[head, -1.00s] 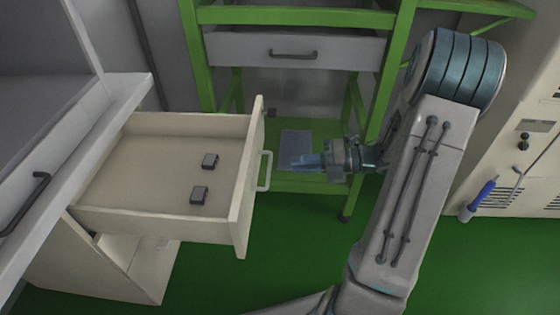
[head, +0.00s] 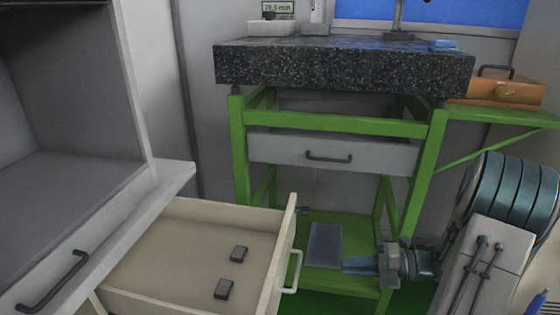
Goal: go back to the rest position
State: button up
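My gripper (head: 352,264) shows in the head view at the lower right of the middle. It points left toward the handle (head: 292,272) of the open drawer and is apart from it. I see nothing held in it, but its fingers are too blurred to tell whether they are open or shut. The open cream drawer (head: 283,250) is at the lower left. Two small dark blocks lie inside it, one farther back (head: 239,254) and one nearer (head: 223,289).
A green-framed bench (head: 238,150) with a dark granite top (head: 340,65) stands behind my gripper. Its grey drawer (head: 280,148) is shut. A grey plate (head: 325,245) lies on its lower shelf. A grey cabinet (head: 150,230) is at left. An orange case (head: 490,92) is at right.

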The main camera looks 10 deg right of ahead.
jog(key=w+r+m+t+h+p, duration=0.5)
jog(key=w+r+m+h+p, duration=0.35)
jog(key=w+r, duration=0.4)
jog(key=s+d+r+m+h+p, duration=0.25)
jog(key=r+m+h+p, duration=0.55)
jog(key=r, duration=0.6)
jog(key=s+a+r+m+g+p, duration=0.2)
jog(key=s+a+r+m+p, duration=0.2)
jog(key=s, duration=0.3)
jog(key=s+a+r+m+g+y+p, duration=0.1)
jog(key=s+a+r+m+g+p, duration=0.2)
jog(key=s+m, duration=0.3)
jog(key=s+a+r+m+g+y+p, duration=0.1)
jog(key=s+a+r+m+p, duration=0.4)
jog(key=s, duration=0.5)
jog(key=shift+s+a+g+p, duration=0.25)
jog(key=shift+a+g+p, duration=0.25)
jog(key=shift+g, duration=0.4)
jog(key=shift+a+m, duration=0.1)
jog(key=shift+m, duration=0.15)
